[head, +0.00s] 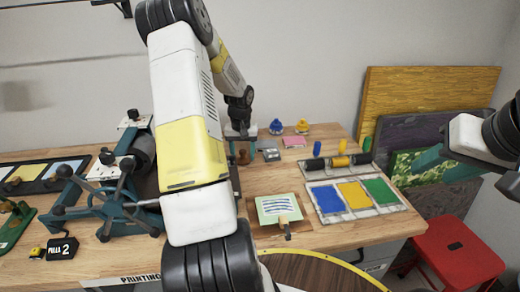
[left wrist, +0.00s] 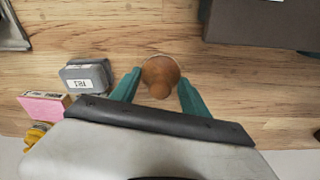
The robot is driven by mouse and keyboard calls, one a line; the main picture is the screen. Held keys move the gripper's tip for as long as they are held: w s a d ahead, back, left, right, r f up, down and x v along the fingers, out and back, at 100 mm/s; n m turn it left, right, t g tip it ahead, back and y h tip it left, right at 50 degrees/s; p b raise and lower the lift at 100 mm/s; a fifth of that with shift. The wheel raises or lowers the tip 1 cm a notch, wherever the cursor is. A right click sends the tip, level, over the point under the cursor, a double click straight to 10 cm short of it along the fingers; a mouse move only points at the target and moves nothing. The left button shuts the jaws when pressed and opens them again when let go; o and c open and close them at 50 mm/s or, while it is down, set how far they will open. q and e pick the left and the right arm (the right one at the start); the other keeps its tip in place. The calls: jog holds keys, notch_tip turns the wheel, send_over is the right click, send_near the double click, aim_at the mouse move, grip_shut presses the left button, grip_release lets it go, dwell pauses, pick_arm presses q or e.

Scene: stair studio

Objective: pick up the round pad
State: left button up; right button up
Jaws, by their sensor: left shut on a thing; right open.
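The round pad (left wrist: 160,72), a brown disc with a knob-like handle, sits between the green fingers of my left gripper (left wrist: 158,92) in the left wrist view. The fingers are shut on it. In the head view the left gripper (head: 241,134) is at the back middle of the table, and the pad (head: 243,157) shows small below it, partly hidden by my arm. I cannot tell whether the pad touches the wood. My right gripper (head: 430,162) is open and empty at the right, in front of the leaning boards.
A grey tin (head: 269,151) and a pink block (head: 294,141) stand right of the left gripper. Blue (head: 277,127) and yellow (head: 302,126) jars are behind. A green-bordered print (head: 267,219), a colour tray (head: 322,208) and rollers lie nearer. A press (head: 105,200) stands left; a red stool (head: 455,252) right.

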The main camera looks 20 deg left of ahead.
aim_at(243, 151)
pick_arm(q)
jog(key=shift+r, duration=0.1)
notch_tip(243, 151, up, 10)
jog(key=shift+f, duration=0.1)
dwell(0.4)
jog(key=o, duration=0.6)
grip_shut()
